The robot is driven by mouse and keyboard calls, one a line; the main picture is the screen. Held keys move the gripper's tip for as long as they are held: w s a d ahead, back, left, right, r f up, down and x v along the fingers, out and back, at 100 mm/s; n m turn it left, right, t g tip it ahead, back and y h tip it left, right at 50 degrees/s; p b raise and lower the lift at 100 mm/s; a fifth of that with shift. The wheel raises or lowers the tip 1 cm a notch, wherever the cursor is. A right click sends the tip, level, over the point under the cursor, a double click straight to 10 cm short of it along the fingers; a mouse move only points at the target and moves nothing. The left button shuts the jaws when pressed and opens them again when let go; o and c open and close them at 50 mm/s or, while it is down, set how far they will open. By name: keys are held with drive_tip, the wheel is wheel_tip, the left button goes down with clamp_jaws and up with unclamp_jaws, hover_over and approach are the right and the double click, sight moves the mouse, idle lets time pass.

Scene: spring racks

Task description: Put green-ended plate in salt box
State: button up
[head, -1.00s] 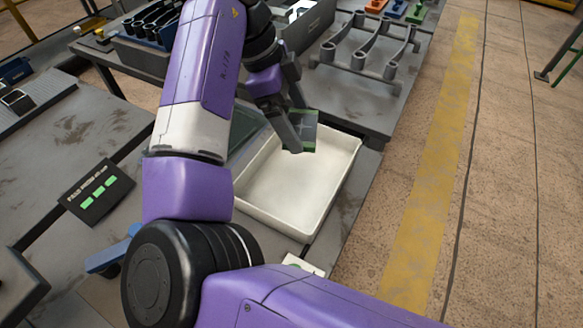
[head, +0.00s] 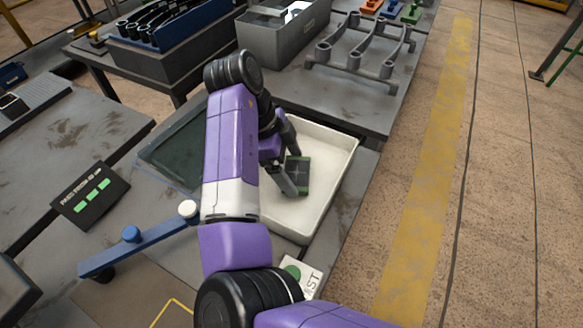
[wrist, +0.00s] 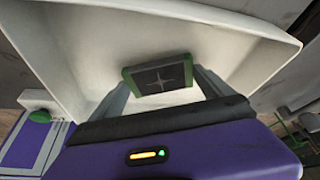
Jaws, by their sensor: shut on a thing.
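The green-ended plate (head: 297,174) is a dark grey block with green ends and a pale cross mark on its face. My gripper (head: 287,176) is shut on it, and the plate is over or inside the white tray (head: 345,166). In the wrist view the plate (wrist: 162,75) sits between my two fingers (wrist: 165,88), with the white tray walls (wrist: 245,22) around it. I cannot tell whether the plate touches the tray floor. No label reading salt shows on the tray.
A grey rack (head: 362,45) and a grey bin (head: 283,36) stand behind the tray. A dark glassy panel (head: 178,152) lies left of it. A blue bar (head: 138,247) and a sign with green marks (head: 90,194) are at left. A white card with a green disc (head: 298,275) lies in front.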

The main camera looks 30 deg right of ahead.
drive_tip(key=shift+f, duration=0.4)
drive_tip(key=shift+f, duration=0.1)
drive_tip(key=o, duration=1.8)
drive_tip(key=v, duration=1.2)
drive_tip(key=shift+d, duration=0.1)
